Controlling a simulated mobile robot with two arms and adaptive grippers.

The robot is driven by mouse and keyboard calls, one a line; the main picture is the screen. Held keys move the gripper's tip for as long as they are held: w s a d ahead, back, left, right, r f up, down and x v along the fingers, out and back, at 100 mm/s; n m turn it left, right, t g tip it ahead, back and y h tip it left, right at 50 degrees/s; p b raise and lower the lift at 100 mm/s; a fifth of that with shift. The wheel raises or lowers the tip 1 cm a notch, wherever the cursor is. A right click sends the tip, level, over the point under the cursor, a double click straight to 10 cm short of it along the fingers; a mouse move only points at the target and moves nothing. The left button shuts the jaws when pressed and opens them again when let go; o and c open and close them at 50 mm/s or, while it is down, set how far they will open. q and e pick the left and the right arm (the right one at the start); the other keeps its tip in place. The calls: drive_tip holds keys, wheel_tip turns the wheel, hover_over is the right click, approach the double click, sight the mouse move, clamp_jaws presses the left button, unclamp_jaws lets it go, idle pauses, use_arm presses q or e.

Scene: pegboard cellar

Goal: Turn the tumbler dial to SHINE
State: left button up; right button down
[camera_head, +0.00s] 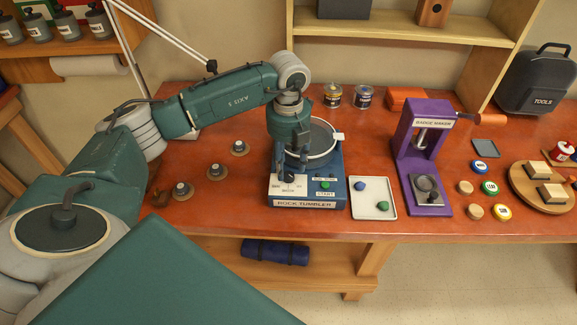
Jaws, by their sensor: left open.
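The rock tumbler (308,204) is a blue machine with a label on its front and a round drum (323,140) on top. Its pale control panel is at the front left, with small markings that I cannot read. A green button (325,185) sits right of the panel. My left gripper (291,172) points down over the dial's spot and is open. The fingers largely hide the dial, so I cannot tell its setting or whether they touch it. My right gripper is not in view.
Several small knobbed discs (183,190) lie left of the tumbler. The wooden table (235,210) is clear at its front left.

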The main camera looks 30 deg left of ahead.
sight(289, 174)
use_arm(q)
drive_tip(key=shift+f+p, duration=0.35)
drive_tip(key=shift+f, duration=1.25)
drive_tip(key=shift+c, duration=0.3)
clamp_jaws()
